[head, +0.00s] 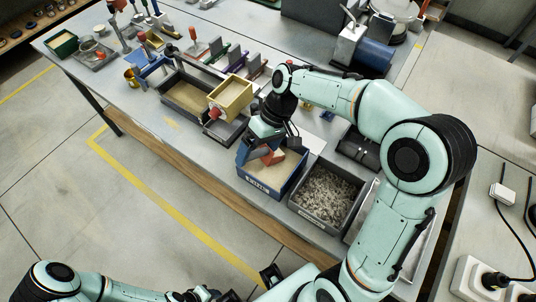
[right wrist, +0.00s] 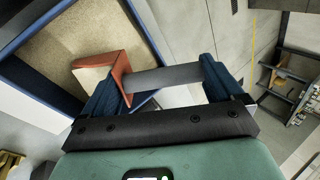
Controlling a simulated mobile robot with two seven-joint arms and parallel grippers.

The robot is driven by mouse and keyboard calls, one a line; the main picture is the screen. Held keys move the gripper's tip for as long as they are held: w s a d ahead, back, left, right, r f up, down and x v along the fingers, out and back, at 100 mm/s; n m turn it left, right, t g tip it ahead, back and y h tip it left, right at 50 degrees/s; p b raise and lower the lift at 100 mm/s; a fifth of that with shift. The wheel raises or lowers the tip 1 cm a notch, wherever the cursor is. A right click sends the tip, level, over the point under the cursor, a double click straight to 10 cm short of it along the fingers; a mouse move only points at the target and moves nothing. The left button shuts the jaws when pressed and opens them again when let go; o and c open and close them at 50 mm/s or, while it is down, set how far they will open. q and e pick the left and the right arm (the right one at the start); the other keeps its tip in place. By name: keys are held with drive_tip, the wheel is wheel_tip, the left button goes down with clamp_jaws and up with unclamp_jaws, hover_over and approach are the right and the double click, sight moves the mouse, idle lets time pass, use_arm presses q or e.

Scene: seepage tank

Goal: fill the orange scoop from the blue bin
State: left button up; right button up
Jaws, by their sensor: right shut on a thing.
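The blue bin (head: 243,180) stands near the front edge of the table and holds tan sand. Its blue rim and the sand also show in the right wrist view (right wrist: 42,97). My right gripper (head: 264,150) is over the bin, shut on the orange scoop (head: 273,157). In the right wrist view, the scoop (right wrist: 119,72) lies by the gripper's left finger, low over the sand, with a pale tan patch beside its orange wall. I cannot tell whether that patch is sand in the scoop. My left gripper (head: 205,293) is low at the bottom edge, its jaws unclear.
A grey bin (head: 325,195) of grey gravel stands right of the blue bin. A wooden box (head: 231,97) and a dark tray (head: 188,97) of tan material are to its left. Hand tools and small blocks line the table's back. The floor in front is clear.

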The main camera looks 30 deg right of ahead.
drive_tip(key=shift+w+r+h+p, duration=0.1)
drive_tip(key=shift+r+h+p, duration=1.45)
drive_tip(key=shift+r, duration=0.7)
drive_tip(key=shift+t+h, duration=0.3)
drive_tip(key=shift+h, duration=0.35)
drive_tip(key=shift+a+r+p, duration=0.35)
drive_tip(key=shift+r+p, duration=0.15)
drive_tip(key=shift+r, duration=0.3)
drive_tip(key=shift+a+r+p, duration=0.4)
drive_tip(key=shift+r+p, duration=0.1)
drive_tip(key=shift+r, duration=0.35)
drive_tip(key=shift+a+r+p, duration=0.35)
drive_tip(key=shift+r+p, duration=0.15)
drive_tip(key=shift+r, duration=0.3)
drive_tip(key=shift+a+r+h, duration=0.2)
drive_tip(key=shift+a+r, duration=0.05)
drive_tip(key=shift+r, duration=0.2)
drive_tip(key=shift+a+r+h, duration=0.2)
drive_tip(key=shift+r, duration=0.25)
use_arm(q)
drive_tip(key=w+r+t, duration=0.1)
drive_tip(key=w+r, duration=0.6)
drive_tip(key=r, duration=0.1)
drive_tip(key=shift+w+r, duration=0.3)
drive_tip(key=shift+r, duration=0.05)
